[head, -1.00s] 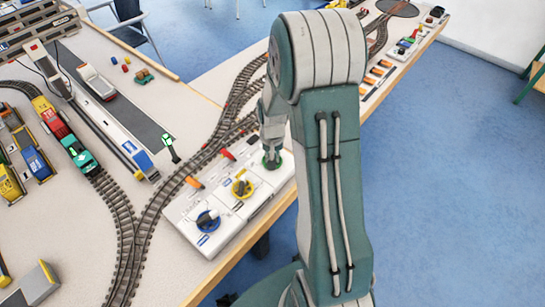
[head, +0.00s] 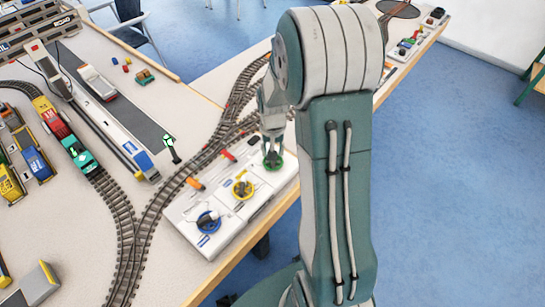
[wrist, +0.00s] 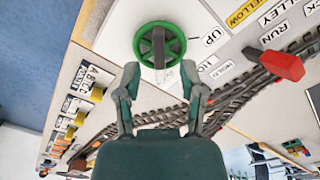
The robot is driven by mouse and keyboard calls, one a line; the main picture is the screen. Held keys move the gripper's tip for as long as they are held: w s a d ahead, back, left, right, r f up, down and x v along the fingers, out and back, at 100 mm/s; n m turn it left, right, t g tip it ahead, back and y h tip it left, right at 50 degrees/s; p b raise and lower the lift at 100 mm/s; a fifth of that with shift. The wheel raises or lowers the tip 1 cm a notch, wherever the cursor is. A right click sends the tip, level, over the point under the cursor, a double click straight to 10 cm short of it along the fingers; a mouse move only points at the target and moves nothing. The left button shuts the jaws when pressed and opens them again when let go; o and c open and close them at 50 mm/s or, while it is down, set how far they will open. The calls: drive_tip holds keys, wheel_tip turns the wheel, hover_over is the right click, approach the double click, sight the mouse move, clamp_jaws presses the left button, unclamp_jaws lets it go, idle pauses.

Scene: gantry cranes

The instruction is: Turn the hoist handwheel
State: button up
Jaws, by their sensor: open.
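The green handwheel (head: 272,164) sits at the right end of a white control panel, partly hidden behind my gripper in the head view. In the wrist view the green handwheel (wrist: 160,30) is a spoked ring with a grey grip on its near side. Labels reading "UP" and partly "HO" lie beside it. My gripper (wrist: 160,78) is open and empty, with its two fingers spread on either side of the wheel's near edge in the picture. In the head view my gripper (head: 272,146) is over the wheel. Contact cannot be told.
A yellow wheel (head: 242,189) and a blue wheel (head: 208,221) sit on the white panel (head: 230,210). A red lever (wrist: 275,62) shows near the gripper in the wrist view. Model train track (head: 128,240) runs beside the panel. Open floor (head: 450,200) lies right.

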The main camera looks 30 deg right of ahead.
wheel_tip(320, 180, up, 8)
drive_tip(key=shift+f, duration=0.1)
idle(1.1)
